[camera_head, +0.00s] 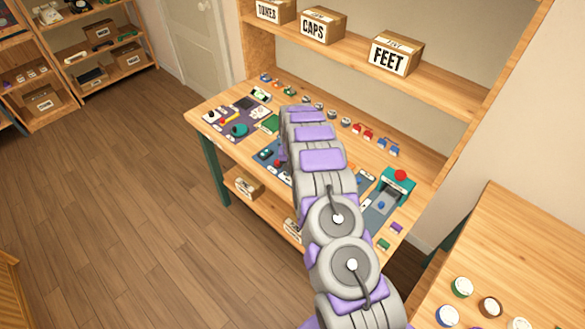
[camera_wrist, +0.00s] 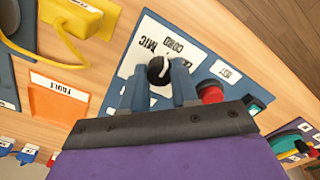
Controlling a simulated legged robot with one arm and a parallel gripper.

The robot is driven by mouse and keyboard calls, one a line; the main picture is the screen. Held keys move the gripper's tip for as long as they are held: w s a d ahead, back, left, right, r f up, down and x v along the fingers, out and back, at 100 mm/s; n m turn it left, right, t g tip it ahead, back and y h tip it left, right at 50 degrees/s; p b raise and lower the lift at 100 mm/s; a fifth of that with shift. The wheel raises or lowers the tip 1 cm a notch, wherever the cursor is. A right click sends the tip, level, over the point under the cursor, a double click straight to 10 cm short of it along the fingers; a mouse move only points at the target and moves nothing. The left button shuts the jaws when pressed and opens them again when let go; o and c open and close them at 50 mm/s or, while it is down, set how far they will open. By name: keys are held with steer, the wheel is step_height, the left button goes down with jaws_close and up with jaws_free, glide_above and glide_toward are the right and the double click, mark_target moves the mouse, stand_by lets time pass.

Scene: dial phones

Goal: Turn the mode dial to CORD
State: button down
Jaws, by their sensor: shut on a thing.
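The mode dial (camera_wrist: 158,68) is a round black knob with a white mark, on a white label plate (camera_wrist: 147,42) in the wrist view. The plate carries the words CORD and MIC and another word partly covered by the dial. I cannot tell exactly which word the white mark points to. My gripper (camera_wrist: 159,81) has its two blue-grey fingers on either side of the knob and is shut on it. In the head view my arm hides the gripper and the dial.
A red button (camera_wrist: 210,92) sits just right of the fingers, near a TEST label (camera_wrist: 225,71). Left are an orange FAULT tray (camera_wrist: 58,98) and a yellow corded part (camera_wrist: 72,15). The workbench (camera_head: 205,112) holds several small parts; boxes (camera_head: 323,25) line the shelf above.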

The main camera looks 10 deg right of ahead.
steer(key=shift+m, duration=0.3)
steer(key=c, duration=0.9)
jaws_free()
steer(key=shift+a, duration=0.1)
steer(key=shift+o, duration=0.2)
step_height(320, 180, up, 17)
steer(key=p, duration=0.1)
steer(key=shift+r+p, duration=0.2)
steer(key=shift+p, duration=0.15)
